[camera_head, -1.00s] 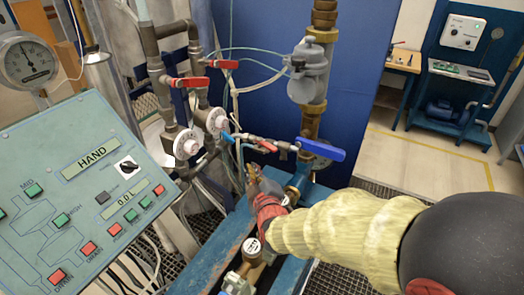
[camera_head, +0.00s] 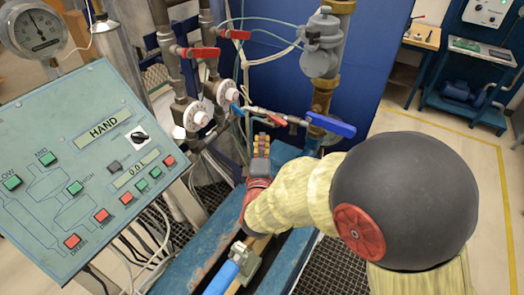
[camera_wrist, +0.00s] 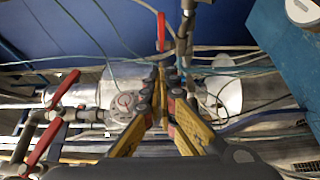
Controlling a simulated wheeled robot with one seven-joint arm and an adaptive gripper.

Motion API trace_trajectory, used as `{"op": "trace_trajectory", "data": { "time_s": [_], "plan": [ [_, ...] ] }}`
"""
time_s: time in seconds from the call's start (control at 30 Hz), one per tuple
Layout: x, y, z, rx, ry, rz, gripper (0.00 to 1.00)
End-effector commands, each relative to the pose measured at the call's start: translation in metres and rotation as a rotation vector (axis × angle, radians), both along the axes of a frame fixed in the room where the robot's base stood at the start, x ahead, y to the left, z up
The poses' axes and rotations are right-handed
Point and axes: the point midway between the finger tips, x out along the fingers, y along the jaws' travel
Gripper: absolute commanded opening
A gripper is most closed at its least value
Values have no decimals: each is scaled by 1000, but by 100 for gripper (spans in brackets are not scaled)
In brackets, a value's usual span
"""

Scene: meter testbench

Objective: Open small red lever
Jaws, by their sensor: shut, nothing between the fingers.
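The small red lever (camera_head: 278,120) sits on a thin horizontal pipe, left of a blue lever (camera_head: 331,125). In the wrist view a small red lever (camera_wrist: 161,32) stands just beyond the fingertips. My gripper (camera_head: 262,139) is below and slightly left of the lever in the head view, fingers pointing away from me. In the wrist view my gripper (camera_wrist: 164,78) has its yellow fingers together with nothing between them. The tips look apart from the lever, but the exact depth gap is unclear.
Two larger red levers (camera_head: 203,52) (camera_head: 235,34) sit on the vertical pipes at the left, above white round meters (camera_head: 197,117). A control panel (camera_head: 85,165) fills the left front. Thin hoses run behind the lever. A blue bench frame (camera_head: 205,240) lies below my arm.

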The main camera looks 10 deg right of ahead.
Motion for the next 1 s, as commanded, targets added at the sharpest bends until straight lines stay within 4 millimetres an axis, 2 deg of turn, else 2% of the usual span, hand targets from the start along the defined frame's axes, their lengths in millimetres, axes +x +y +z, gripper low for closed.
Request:
{"op": "trace_trajectory", "data": {
  "time_s": [0.17, 0.33, 0.53, 1.0],
  "plan": [
    [34, -11, -1, -1, -2, -3, 0],
    [44, -31, -1, -1, -1, -3, 0],
    [50, -42, 0, 1, 0, 0, 0],
    [51, -47, 1, 0, 0, 0, 0]
  ]
}}
